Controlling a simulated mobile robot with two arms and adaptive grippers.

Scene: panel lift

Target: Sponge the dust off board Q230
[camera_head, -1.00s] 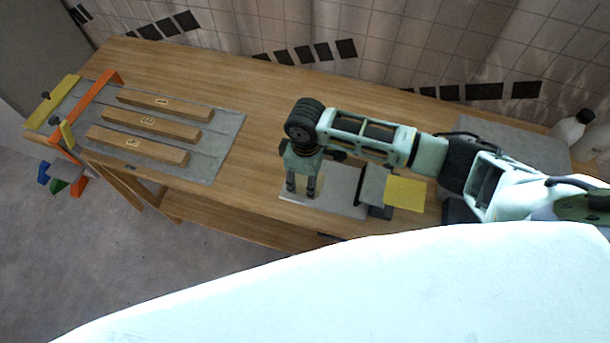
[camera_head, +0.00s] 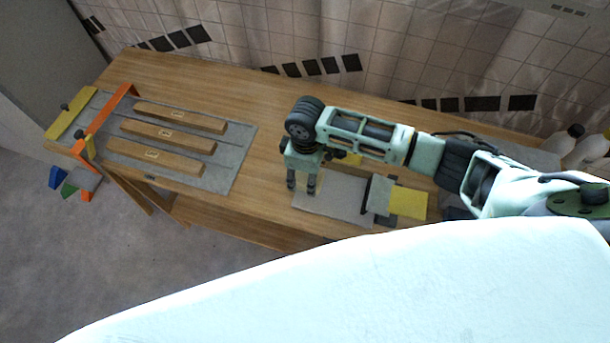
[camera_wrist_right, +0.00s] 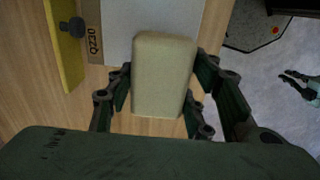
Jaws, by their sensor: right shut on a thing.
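My right gripper (camera_head: 301,187) is over the left end of a grey board (camera_head: 337,201) at the table's front edge. In the right wrist view the gripper (camera_wrist_right: 163,88) is shut on a beige sponge (camera_wrist_right: 163,75), held between its two fingers. The sponge overlaps the end of the pale board (camera_wrist_right: 120,30), partly over bare wood. Contact with the board cannot be told. A brown strip marked Q230 (camera_wrist_right: 92,42) runs along this board's side. No dust can be made out.
A yellow bar with a black knob (camera_wrist_right: 72,40) lies beside the label strip. A yellow square (camera_head: 408,203) is right of the board. A grey panel (camera_head: 232,160) with wooden bars and an orange frame (camera_head: 108,108) is at left. Bare table lies between.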

